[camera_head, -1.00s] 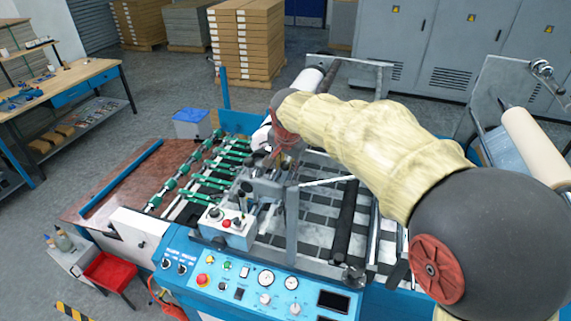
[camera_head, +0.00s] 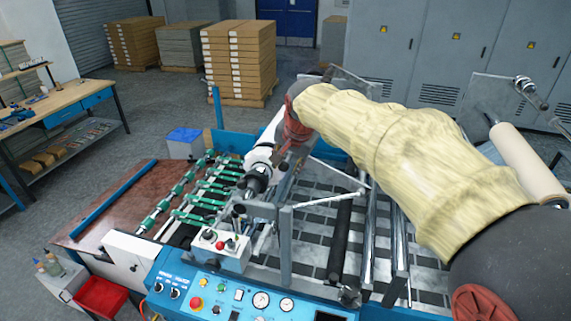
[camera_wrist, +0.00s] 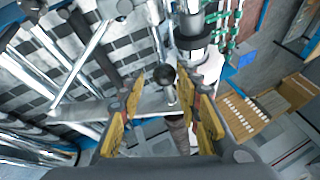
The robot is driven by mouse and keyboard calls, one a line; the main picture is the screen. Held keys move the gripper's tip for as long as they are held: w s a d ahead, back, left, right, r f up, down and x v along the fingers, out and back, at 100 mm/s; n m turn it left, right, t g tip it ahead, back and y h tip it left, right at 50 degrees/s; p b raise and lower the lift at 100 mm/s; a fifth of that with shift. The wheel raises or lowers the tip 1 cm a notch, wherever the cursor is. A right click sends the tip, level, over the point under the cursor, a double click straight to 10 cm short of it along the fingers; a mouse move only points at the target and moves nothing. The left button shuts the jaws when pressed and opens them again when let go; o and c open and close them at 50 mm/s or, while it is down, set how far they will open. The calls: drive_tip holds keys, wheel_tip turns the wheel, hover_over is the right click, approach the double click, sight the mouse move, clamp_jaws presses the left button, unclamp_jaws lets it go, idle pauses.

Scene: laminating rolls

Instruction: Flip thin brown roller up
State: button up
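My gripper (camera_wrist: 163,95) is open, its two yellow-padded fingers spread apart in the wrist view. A dark round knob (camera_wrist: 163,76) on a metal bar shows between the fingertips, with no clear contact. A brownish cylinder (camera_wrist: 178,132) shows beyond the fingers, partly hidden; it may be the thin brown roller, but I cannot tell for sure. In the head view my gripper (camera_head: 287,158) is at the machine, beside a white roller with a black end (camera_head: 257,180), and mostly blends into the metal parts.
The blue control panel (camera_head: 255,300) lies along the machine's front. Green feed rollers (camera_head: 190,190) are on the left. A dark roller (camera_head: 340,238) and metal bars cross the bed. Stacked boxes (camera_head: 238,60) are behind.

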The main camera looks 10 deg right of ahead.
drive_tip(key=shift+o, duration=0.7)
drive_tip(key=shift+a, duration=0.15)
drive_tip(key=v, duration=1.2)
drive_tip(key=shift+f, duration=0.1)
